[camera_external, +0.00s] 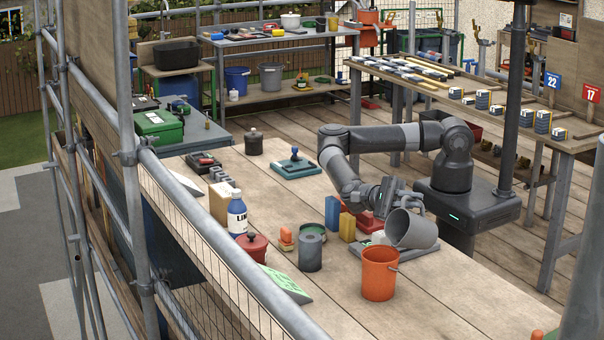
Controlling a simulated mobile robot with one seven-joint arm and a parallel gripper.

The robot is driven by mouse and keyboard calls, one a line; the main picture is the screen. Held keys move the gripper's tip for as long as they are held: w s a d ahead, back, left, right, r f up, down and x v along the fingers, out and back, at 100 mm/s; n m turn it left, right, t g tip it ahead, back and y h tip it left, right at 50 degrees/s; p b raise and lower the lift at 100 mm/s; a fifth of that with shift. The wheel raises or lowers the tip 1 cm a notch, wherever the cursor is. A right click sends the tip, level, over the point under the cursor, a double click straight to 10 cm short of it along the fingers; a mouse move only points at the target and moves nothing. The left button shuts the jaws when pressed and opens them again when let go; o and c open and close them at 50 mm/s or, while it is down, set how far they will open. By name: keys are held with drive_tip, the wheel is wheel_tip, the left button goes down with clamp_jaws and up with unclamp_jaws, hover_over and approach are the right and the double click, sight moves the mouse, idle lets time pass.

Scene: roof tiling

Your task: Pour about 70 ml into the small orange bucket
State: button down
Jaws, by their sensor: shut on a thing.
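The small orange bucket (379,275) stands upright on the wooden table near its front right. A grey bucket-like container (413,230) is tilted just above and to the right of the orange bucket, its open side toward the lower left. My gripper (392,197) is shut on the grey container at its upper left. The fingertips are partly hidden by the container and my wrist. I cannot see any liquid stream, nor the levels inside either vessel.
Left of the orange bucket stand a dark grey cylinder (310,250), a red pot (252,248) and a blue-and-white bottle (237,214). A yellow block (347,226) and a blue block (332,213) stand behind. The table's front right is mostly clear.

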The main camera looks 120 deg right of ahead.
drive_tip(key=shift+w+r+m+t+p, duration=0.3)
drive_tip(key=shift+w+r+m, duration=0.15)
drive_tip(key=shift+m, duration=0.45)
drive_tip(key=shift+w+r, duration=0.1)
drive_tip(key=shift+r, duration=0.15)
drive_tip(key=shift+m, duration=0.3)
drive_tip(key=shift+w+d+r+m+y+p, duration=0.15)
drive_tip(key=shift+w+d+m+y+p, duration=0.15)
drive_tip(key=shift+d, duration=0.15)
drive_tip(key=shift+w+r+m+t+p, duration=0.2)
drive_tip(key=shift+w+r+m+t, duration=0.1)
drive_tip(key=shift+w+m, duration=0.2)
drive_tip(key=shift+w+r+m+t+p, duration=0.15)
drive_tip(key=shift+w+m+t, duration=0.2)
drive_tip(key=shift+w, duration=0.2)
idle(0.9)
drive_tip(key=s+f+n+g, duration=0.1)
drive_tip(key=n, duration=0.1)
drive_tip(key=s+f+n+g, duration=0.1)
drive_tip(key=s+n, duration=0.1)
drive_tip(key=n, duration=0.1)
drive_tip(key=s+f+n+g+h, duration=0.1)
drive_tip(key=n, duration=0.1)
drive_tip(key=shift+s+f+n, duration=0.25)
drive_tip(key=shift+s+f, duration=0.1)
idle(1.7)
